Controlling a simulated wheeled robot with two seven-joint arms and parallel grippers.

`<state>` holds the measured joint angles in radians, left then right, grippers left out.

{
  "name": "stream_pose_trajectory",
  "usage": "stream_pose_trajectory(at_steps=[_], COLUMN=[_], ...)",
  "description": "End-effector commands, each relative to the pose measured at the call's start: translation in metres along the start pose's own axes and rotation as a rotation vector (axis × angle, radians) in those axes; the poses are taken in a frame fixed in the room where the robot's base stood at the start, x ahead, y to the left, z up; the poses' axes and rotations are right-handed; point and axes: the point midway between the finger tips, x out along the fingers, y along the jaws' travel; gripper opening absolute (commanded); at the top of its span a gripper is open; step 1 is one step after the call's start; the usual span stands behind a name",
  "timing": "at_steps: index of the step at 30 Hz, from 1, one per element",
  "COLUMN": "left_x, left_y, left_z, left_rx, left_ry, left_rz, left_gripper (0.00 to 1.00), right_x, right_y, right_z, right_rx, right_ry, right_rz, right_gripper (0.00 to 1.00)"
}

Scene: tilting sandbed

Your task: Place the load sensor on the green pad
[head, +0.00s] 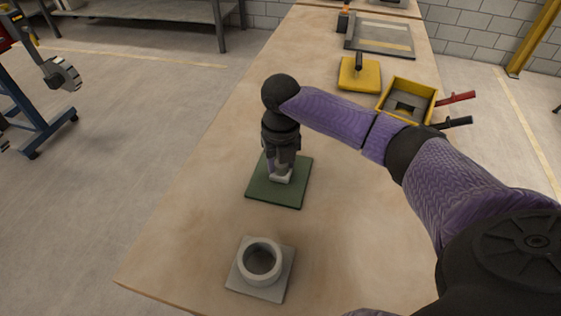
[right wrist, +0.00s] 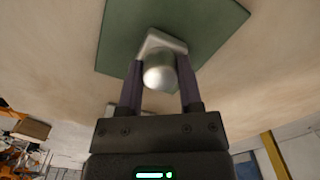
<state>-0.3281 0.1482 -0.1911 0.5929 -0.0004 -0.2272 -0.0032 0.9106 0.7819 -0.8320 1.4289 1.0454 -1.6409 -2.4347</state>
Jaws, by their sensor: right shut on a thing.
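The load sensor (head: 281,178) is a small pale metal piece. In the right wrist view the load sensor (right wrist: 161,76) shows a rounded silver top on a blocky base. My right gripper (head: 280,170) points down over the green pad (head: 262,191) and is shut on the sensor. In the right wrist view the fingers of my right gripper (right wrist: 160,84) stand on both sides of the rounded top. The sensor lies within the outline of the green pad (right wrist: 122,38); I cannot tell whether it touches the pad. My left gripper is not in view.
A grey square plate with a raised ring (head: 240,275) sits nearer on the table (head: 190,240). Farther back are a yellow block with a dark handle (head: 352,78), a yellow bin (head: 385,102), red-handled (head: 457,98) and black-handled (head: 455,122) tools, and a flat grey panel (head: 375,47).

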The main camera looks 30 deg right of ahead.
Motion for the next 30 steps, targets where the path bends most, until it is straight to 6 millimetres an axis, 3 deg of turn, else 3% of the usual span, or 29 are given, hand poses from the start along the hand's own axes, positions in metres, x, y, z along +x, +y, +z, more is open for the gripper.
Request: stream_pose_trajectory(at_steps=[3, 4, 8, 17, 20, 24, 30], left_x=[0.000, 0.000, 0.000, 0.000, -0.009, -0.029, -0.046], left_y=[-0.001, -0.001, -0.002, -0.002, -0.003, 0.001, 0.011], left_z=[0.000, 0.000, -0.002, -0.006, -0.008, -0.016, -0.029], left_rx=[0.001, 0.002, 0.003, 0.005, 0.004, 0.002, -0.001], left_ry=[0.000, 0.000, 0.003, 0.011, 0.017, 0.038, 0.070], left_rz=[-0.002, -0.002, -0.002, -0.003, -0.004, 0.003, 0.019], left_gripper=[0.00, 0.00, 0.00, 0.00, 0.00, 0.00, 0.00], right_x=[0.003, 0.002, 0.002, 0.000, -0.019, -0.063, -0.109], right_y=[0.000, 0.000, 0.000, 0.000, 0.000, 0.001, 0.001], right_z=[0.000, 0.000, 0.000, 0.000, 0.001, 0.001, 0.001], right_rx=[0.001, 0.001, 0.000, 0.000, 0.000, 0.000, 0.000], right_ry=[0.000, 0.000, 0.000, -0.001, -0.005, -0.007, -0.004], right_rz=[0.000, 0.000, 0.000, 0.001, 0.003, 0.004, 0.003], right_gripper=[0.00, 0.52, 0.79, 0.81, 0.81, 0.81, 0.81])
